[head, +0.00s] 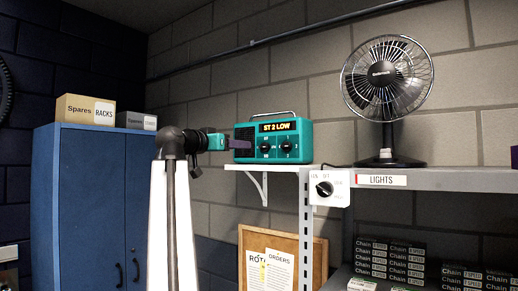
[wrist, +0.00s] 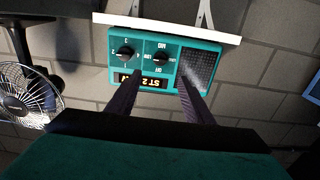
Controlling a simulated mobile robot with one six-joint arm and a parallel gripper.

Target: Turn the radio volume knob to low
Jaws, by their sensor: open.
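The teal radio (head: 300,130) stands on a white shelf, its display (head: 275,127) reading "ST 2 LOW". Two black knobs sit below the display: a left knob (head: 265,147) and a right knob (head: 286,147). The upside-down wrist view shows the radio (wrist: 213,47), the knob with OFF, LOW and MID labels (wrist: 160,57) and the numbered knob (wrist: 125,54). My gripper (wrist: 160,76) is open and empty, its dark purple fingers spread before the radio, one covering part of the display. In the head view, my gripper (head: 246,143) is at the radio's left end.
A desk fan (head: 387,95) stands on the shelf to the right, above a "LIGHTS" label (head: 382,180). A white panel with a black rotary switch (head: 324,189) is below the radio. A blue cabinet (head: 85,200) is at left. A corkboard (head: 250,238) hangs below.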

